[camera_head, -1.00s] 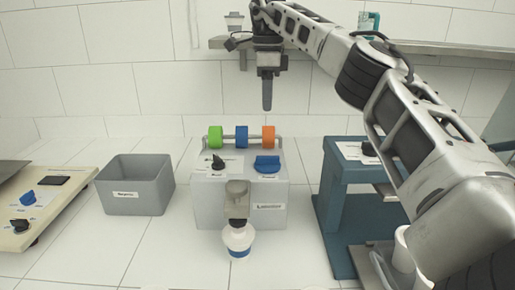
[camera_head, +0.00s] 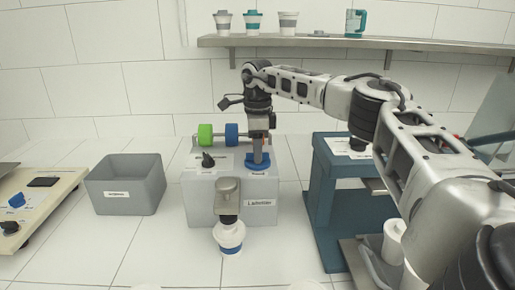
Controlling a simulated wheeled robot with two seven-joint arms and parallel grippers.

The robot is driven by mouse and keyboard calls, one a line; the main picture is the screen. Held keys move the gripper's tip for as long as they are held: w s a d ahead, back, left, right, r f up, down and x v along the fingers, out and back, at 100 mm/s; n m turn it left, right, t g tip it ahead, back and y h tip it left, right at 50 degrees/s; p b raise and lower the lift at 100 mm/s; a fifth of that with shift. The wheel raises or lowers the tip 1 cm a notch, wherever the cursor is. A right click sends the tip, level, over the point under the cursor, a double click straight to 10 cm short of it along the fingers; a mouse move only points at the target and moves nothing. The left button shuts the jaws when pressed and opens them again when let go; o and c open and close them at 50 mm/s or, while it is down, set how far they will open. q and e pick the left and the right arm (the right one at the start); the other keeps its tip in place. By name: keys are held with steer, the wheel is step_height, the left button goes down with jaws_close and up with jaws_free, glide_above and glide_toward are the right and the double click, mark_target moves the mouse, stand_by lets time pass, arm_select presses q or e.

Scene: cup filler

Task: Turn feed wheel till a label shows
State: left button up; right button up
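The grey labeller box (camera_head: 202,205), marked "Labeller", stands mid-view. The blue wheel (camera_head: 266,162) sits on the right of its top, partly hidden by my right gripper. My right gripper (camera_head: 257,158) points straight down with its fingers at the blue wheel. It is seen edge-on, so I cannot tell whether it is open or shut, or whether it touches. A black knob (camera_head: 208,160) is left of it. A green roll (camera_head: 205,134) and a blue roll (camera_head: 231,134) sit on the rod behind. My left gripper is not in view.
A cup with a blue band (camera_head: 229,236) stands under the labeller's round spout (camera_head: 228,190). A grey bin (camera_head: 125,186) is left. A blue stand (camera_head: 325,200) is right, below my arm. A wall shelf (camera_head: 350,42) holds cups.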

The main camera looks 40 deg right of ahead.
steer(key=shift+c, duration=0.3)
jaws_close()
steer(key=m, duration=0.5)
steer(key=shift+m+p, duration=0.3)
steer(key=shift+p, duration=0.05)
steer(key=m, duration=0.9)
steer(key=shift+m, duration=0.4)
steer(key=m, duration=0.3)
steer(key=shift+m, duration=0.4)
steer(key=m, duration=0.6)
steer(key=shift+r, duration=0.1)
